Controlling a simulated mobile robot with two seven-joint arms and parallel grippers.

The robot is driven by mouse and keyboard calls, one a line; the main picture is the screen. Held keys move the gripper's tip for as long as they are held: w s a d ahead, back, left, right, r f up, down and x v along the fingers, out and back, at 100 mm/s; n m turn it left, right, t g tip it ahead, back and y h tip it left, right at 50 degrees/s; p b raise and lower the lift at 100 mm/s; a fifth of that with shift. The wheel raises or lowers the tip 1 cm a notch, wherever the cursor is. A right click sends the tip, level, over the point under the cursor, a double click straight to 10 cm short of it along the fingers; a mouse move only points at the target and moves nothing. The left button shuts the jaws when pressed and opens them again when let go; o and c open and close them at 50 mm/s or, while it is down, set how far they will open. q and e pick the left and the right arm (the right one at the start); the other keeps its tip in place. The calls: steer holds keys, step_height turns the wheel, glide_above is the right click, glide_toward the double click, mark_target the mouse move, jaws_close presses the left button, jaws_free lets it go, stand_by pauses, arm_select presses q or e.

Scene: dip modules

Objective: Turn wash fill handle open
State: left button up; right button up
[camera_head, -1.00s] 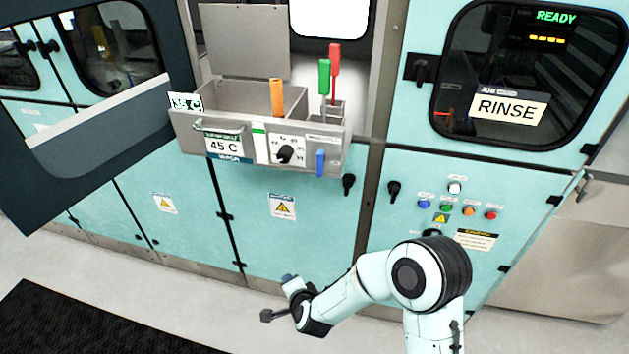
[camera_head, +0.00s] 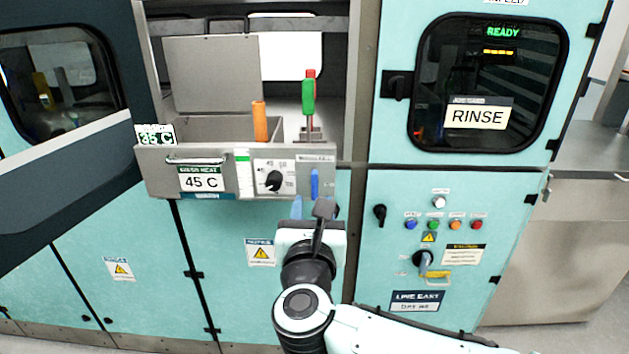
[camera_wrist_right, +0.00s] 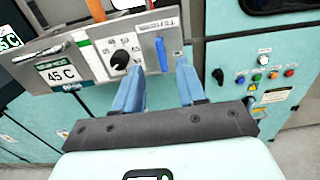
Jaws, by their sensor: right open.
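The wash fill handle appears to be the blue upright lever (camera_head: 314,184) at the right end of the grey tank's front panel. It also shows in the right wrist view (camera_wrist_right: 161,54), hanging straight down below a small label. My right gripper (camera_head: 316,206) is open and empty, just below and in front of the blue lever in the head view. In the right wrist view its two blue fingers (camera_wrist_right: 160,76) point at the panel, with the lever between and beyond their tips. I cannot tell any contact. My left gripper is not in view.
A black dial (camera_head: 273,181) and a 45 C card (camera_head: 201,179) are left of the lever. An orange handle (camera_head: 260,121) and a green handle (camera_head: 308,97) stand above the panel. Several coloured buttons (camera_head: 433,226) and a black door latch (camera_head: 380,214) are to the right.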

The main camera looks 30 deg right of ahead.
mark_target(314, 177)
steer(key=p+x, duration=0.1)
steer(key=x, duration=0.9)
steer(key=shift+w, duration=0.2)
jaws_close()
